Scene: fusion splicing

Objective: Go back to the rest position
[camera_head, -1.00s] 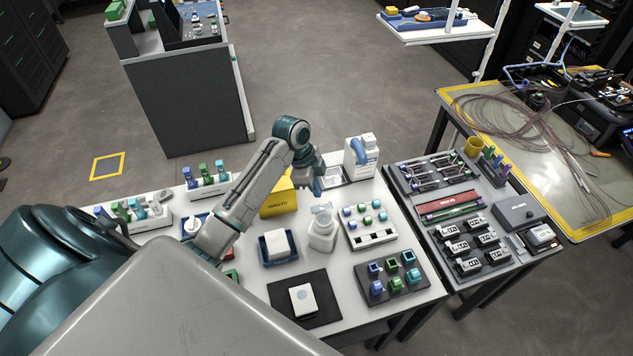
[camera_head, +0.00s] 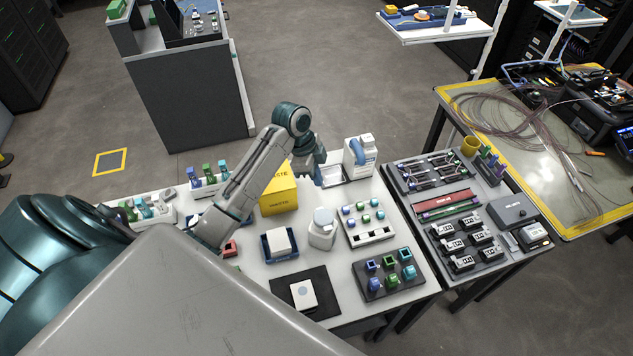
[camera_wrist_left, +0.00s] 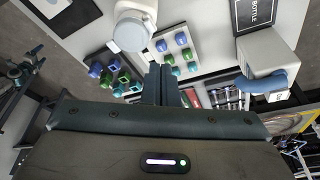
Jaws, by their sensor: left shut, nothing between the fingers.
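My left arm reaches in from the left over the white table (camera_head: 345,275). My left gripper (camera_head: 318,178) is above the table, just above and behind the white dispenser bottle (camera_head: 322,230), apart from it. In the left wrist view the left gripper (camera_wrist_left: 158,82) points down with its fingers together and nothing between them. The dispenser bottle (camera_wrist_left: 132,28) shows there at the top, and the white bottle with the blue handle (camera_wrist_left: 268,82) at the right. My right gripper is not in view.
A yellow waste box (camera_head: 279,197) stands close to the left forearm. A white bottle with a blue handle (camera_head: 358,158) stands right of the gripper. A rack of coloured clips (camera_head: 366,220) and a dark clip tray (camera_head: 389,275) lie to the right. Open floor (camera_head: 310,70) lies beyond the table.

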